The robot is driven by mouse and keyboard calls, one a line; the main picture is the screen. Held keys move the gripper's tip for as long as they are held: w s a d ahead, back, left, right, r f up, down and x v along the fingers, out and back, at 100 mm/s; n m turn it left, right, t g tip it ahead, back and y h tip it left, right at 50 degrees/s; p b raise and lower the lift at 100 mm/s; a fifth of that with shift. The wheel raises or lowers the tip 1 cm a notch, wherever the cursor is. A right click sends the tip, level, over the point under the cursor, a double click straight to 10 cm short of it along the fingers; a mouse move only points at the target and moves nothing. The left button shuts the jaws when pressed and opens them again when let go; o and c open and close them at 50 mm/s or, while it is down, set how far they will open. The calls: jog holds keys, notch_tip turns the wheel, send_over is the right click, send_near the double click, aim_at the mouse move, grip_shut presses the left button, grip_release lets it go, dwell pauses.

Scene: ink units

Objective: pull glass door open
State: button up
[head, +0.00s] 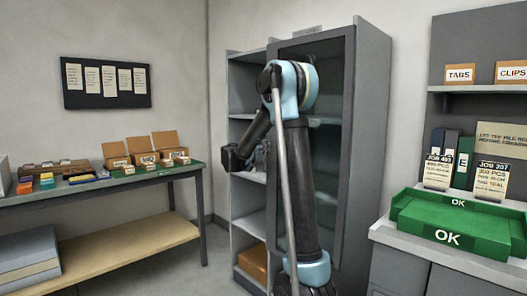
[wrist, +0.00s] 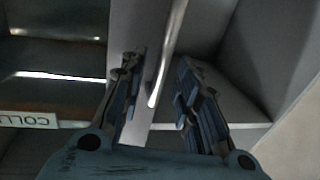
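The glass door (head: 330,140) is a dark-framed pane on the right part of a tall grey cabinet (head: 370,130). It looks shut or nearly so. My arm hides much of its left side. In the wrist view, my gripper (wrist: 160,68) is open, with its two fingers spread. A slim pale bar (wrist: 166,55), apparently the door's handle, runs between them, with a gap on each side. I see no finger closed on it. In the head view, a long pale rod (head: 283,170) crosses in front of my arm; I cannot tell whether it is that bar.
Open shelves (head: 247,195) fill the cabinet's left part, with a brown box (head: 254,262) low down. A workbench (head: 100,195) with small cartons stands left. A counter (head: 455,252) with a green tray (head: 410,216) stands close on the right. Some floor shows between bench and cabinet.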

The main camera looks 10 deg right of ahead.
jog(key=shift+w+d, duration=0.4)
grip_shut()
jog(key=shift+s+a, duration=0.1)
